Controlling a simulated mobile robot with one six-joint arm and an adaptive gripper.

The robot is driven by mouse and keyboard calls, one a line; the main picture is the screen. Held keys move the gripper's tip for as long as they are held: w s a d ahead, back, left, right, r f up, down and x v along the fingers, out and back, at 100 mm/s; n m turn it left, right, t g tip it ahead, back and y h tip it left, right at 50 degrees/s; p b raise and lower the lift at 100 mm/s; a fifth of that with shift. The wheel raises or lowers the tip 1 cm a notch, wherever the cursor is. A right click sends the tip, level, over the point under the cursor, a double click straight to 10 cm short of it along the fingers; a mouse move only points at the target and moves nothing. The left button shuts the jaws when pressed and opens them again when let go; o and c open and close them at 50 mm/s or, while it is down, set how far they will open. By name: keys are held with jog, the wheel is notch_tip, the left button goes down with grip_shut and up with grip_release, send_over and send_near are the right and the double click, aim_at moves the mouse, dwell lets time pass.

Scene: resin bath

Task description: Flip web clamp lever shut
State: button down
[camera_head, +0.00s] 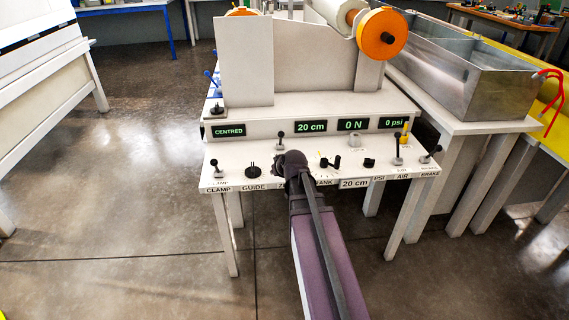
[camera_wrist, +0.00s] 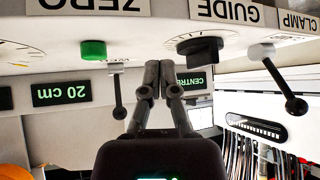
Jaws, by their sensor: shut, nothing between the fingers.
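The clamp lever (camera_head: 214,164) is a short rod with a black ball end, at the left end of the white console above the CLAMP label. It stands roughly upright there. In the wrist view, which is upside down, the clamp lever (camera_wrist: 284,86) slants at the right, near its CLAMP label (camera_wrist: 299,22). My gripper (camera_head: 290,160) is over the console's front middle, near the ZERO label and clear of the clamp lever. In the wrist view my gripper (camera_wrist: 151,82) has its fingertips together and holds nothing. In the head view my arm hides part of the console.
Between my gripper and the clamp lever is the black guide knob (camera_head: 253,171). Another lever (camera_head: 281,143) stands behind my gripper. A metal bath (camera_head: 480,90) stands beyond. Open floor lies left.

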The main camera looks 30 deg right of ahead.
jog(key=s+a+f+g, duration=0.2)
jog(key=s+a+g, duration=0.2)
jog(key=s+a, duration=0.4)
jog(key=s+a+f+n+g, duration=0.1)
jog(key=s+a+f+g, duration=0.2)
jog(key=s+a, duration=0.6)
jog(key=a+g, duration=0.2)
jog(key=a, duration=0.1)
jog(key=shift+a+f, duration=0.25)
jog(key=shift+a, duration=0.05)
jog(key=shift+d, duration=0.15)
